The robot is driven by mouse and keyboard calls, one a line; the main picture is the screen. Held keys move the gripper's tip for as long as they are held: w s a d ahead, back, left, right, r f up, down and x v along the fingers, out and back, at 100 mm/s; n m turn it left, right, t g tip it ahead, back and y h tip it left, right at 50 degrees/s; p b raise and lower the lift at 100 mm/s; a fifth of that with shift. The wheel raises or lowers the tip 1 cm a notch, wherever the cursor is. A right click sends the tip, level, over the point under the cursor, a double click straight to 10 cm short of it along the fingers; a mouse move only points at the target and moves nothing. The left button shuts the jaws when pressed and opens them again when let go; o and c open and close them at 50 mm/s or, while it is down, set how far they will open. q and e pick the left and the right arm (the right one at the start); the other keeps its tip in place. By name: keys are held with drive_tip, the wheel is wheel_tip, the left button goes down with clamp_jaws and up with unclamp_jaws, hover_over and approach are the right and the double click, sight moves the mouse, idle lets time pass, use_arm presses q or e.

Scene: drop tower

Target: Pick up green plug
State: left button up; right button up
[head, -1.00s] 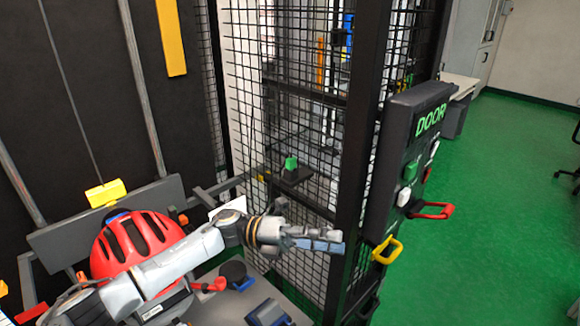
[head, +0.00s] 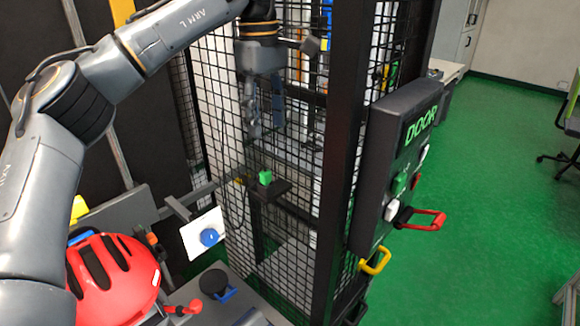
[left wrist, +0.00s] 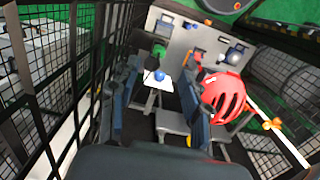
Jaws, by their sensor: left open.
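The green plug (head: 265,177) is a small green block on a dark shelf (head: 270,190) by the black mesh in the head view. It also shows as a green spot in the left wrist view (left wrist: 158,52), between and beyond my fingers. My left gripper (head: 266,128) is open and empty, fingers pointing down, above the plug and apart from it. Its two fingers also show in the left wrist view (left wrist: 160,68). My right gripper is in neither view.
Black mesh (head: 225,110) and a dark post (head: 345,130) stand close to my left arm. The DOOR panel (head: 400,150) has a red handle (head: 428,217) and a yellow handle (head: 376,262). A red helmet (head: 115,275) and a white plate with a blue knob (head: 209,237) are lower left.

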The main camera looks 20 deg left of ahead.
use_arm(q)
drive_tip(key=r, duration=0.2)
drive_tip(key=b, duration=0.1)
hover_over(265, 171)
drive_tip(key=shift+y, duration=0.3)
wheel_tip(265, 171, down, 8)
drive_tip(key=shift+r, duration=0.1)
drive_tip(key=shift+s+f, duration=0.1)
drive_tip(key=shift+f, duration=0.75)
wheel_tip(265, 171, down, 4)
drive_tip(key=shift+f+p, duration=0.15)
drive_tip(key=shift+p, duration=0.7)
drive_tip(key=shift+d, duration=0.1)
drive_tip(key=c, duration=1)
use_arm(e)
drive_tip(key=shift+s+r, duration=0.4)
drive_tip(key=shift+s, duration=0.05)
